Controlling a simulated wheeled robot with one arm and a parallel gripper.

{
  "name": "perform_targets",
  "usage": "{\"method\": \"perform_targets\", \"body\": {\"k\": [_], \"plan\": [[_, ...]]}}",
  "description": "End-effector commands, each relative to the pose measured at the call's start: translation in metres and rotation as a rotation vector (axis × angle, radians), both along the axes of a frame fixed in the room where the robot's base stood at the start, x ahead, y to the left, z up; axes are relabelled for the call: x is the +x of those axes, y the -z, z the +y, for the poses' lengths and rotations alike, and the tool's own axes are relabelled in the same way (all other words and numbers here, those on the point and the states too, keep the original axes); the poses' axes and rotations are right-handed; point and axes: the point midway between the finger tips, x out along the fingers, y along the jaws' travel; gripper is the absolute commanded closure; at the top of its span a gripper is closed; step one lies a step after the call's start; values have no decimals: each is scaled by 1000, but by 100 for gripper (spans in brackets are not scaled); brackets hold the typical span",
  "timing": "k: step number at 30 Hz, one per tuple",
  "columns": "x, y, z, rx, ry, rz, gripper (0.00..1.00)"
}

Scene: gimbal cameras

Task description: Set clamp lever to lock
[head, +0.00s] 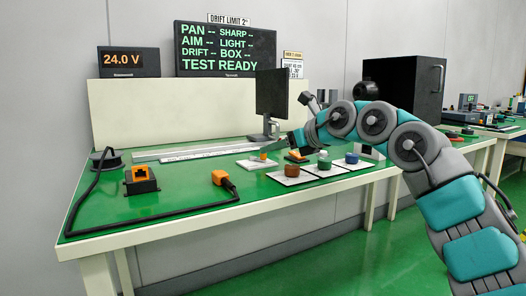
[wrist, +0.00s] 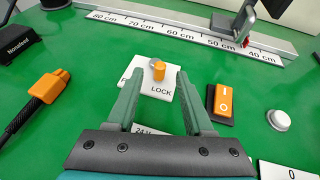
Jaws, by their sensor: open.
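The clamp lever (wrist: 159,71) is a short orange piece with a grey round part beside it, on a white plate (wrist: 160,91). The plate reads "LOCK" at its right; a label starting with "F" at its left is partly hidden by a finger. I cannot tell which label the lever points at. In the head view the lever (head: 264,156) and plate (head: 253,164) are left of my gripper (head: 293,140). In the wrist view my gripper (wrist: 157,76) is open, its green fingers on either side of the plate, with nothing held between them.
An orange rocker switch (wrist: 223,102) and a white round button (wrist: 279,120) are to the right. An orange plug with a black cable (wrist: 47,89) lies left. A scaled rail (wrist: 180,34) with an upright screen (head: 271,98) runs behind.

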Motion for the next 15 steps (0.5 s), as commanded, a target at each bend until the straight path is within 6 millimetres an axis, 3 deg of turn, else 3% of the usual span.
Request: {"method": "perform_targets", "body": {"k": [6,15], "plan": [[20,12,24,3,-2,5,48],[32,20,35,3,1,4,48]]}}
